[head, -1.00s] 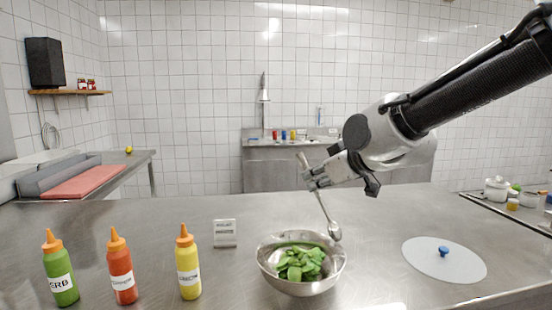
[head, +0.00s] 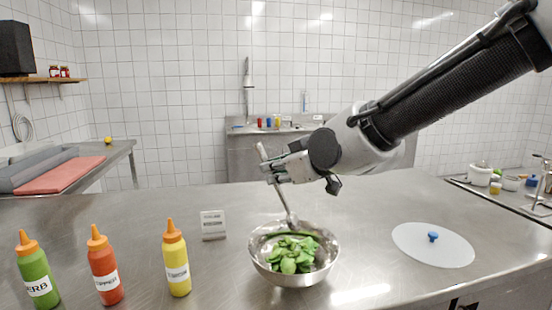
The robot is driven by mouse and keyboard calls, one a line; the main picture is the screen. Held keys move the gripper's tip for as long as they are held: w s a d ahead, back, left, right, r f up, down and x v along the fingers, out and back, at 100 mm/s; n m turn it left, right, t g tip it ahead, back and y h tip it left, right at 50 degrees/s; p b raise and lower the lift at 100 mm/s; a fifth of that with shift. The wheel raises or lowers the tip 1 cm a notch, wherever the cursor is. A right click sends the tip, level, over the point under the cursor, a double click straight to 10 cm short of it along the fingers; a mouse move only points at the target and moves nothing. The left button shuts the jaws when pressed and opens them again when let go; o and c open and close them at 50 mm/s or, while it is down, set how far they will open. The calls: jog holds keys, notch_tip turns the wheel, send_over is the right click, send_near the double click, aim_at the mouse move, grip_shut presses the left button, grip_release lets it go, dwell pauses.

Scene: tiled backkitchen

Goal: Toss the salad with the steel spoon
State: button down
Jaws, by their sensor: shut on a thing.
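A steel bowl (head: 262,268) with green salad leaves (head: 291,254) stands on the steel counter. My gripper (head: 271,175) is shut on the steel spoon (head: 284,200), above the far side of the bowl. The spoon slants down to the right, its handle end sticking up past the fingers. Its scoop is at the bowl's far rim, above or just inside the opening; whether it touches the leaves I cannot tell.
Green (head: 38,272), red (head: 105,268) and yellow (head: 176,262) squeeze bottles stand at the left. A small label stand (head: 213,225) is behind them. A translucent lid with a blue knob (head: 432,243) lies at the right. The counter between bowl and lid is clear.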

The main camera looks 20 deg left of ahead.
notch_tip(320, 180, down, 9)
dwell(0.7)
jog(key=shift+w+f, duration=0.1)
